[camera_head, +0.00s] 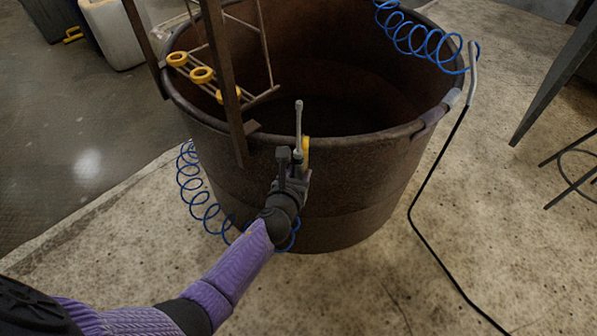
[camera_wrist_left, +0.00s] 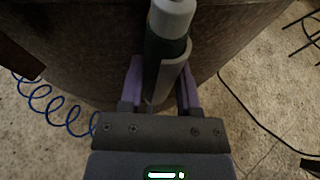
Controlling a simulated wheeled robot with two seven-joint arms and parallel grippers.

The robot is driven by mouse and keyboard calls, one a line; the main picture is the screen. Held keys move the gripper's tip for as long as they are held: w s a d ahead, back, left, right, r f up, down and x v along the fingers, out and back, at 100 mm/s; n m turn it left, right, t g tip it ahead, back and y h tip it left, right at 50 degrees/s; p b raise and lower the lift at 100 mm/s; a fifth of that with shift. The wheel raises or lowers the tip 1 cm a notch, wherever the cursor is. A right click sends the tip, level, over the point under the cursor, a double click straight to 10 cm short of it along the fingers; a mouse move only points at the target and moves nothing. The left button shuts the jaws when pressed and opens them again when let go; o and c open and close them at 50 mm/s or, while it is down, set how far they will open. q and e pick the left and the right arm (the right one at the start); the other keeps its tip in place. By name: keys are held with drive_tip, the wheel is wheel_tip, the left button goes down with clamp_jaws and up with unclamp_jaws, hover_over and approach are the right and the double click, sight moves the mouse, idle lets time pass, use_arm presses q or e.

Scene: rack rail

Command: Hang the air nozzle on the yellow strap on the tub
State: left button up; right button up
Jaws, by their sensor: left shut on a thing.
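The large brown tub (camera_head: 350,190) stands on the floor in the middle of the head view. My left gripper (camera_head: 297,165) is at the tub's near rim, shut on the air nozzle. The nozzle (camera_head: 298,122) has a grey tip that points up above the rim. In the left wrist view the nozzle (camera_wrist_left: 166,50) shows a grey and dark green body between the fingers (camera_wrist_left: 160,90). A bit of the yellow strap (camera_head: 305,150) shows right beside the nozzle at the rim. The gripper hides the rest, and I cannot tell whether they touch. My right gripper is not in view.
A blue coiled hose (camera_head: 190,187) hangs at the tub's left side; more blue coil (camera_head: 410,38) shows at the far right rim. A ladder-like rack with yellow rings (camera_head: 202,75) leans inside the tub. A black cable (camera_head: 418,232) runs down the right. A dark post stands left of the gripper.

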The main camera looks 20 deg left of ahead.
use_arm(q)
drive_tip(key=o, duration=0.9)
drive_tip(key=shift+s+r, duration=0.2)
drive_tip(key=shift+s, duration=0.05)
drive_tip(key=p+v, duration=0.4)
drive_tip(key=v, duration=0.5)
drive_tip(key=shift+s+d+f, duration=0.1)
drive_tip(key=shift+s, duration=0.15)
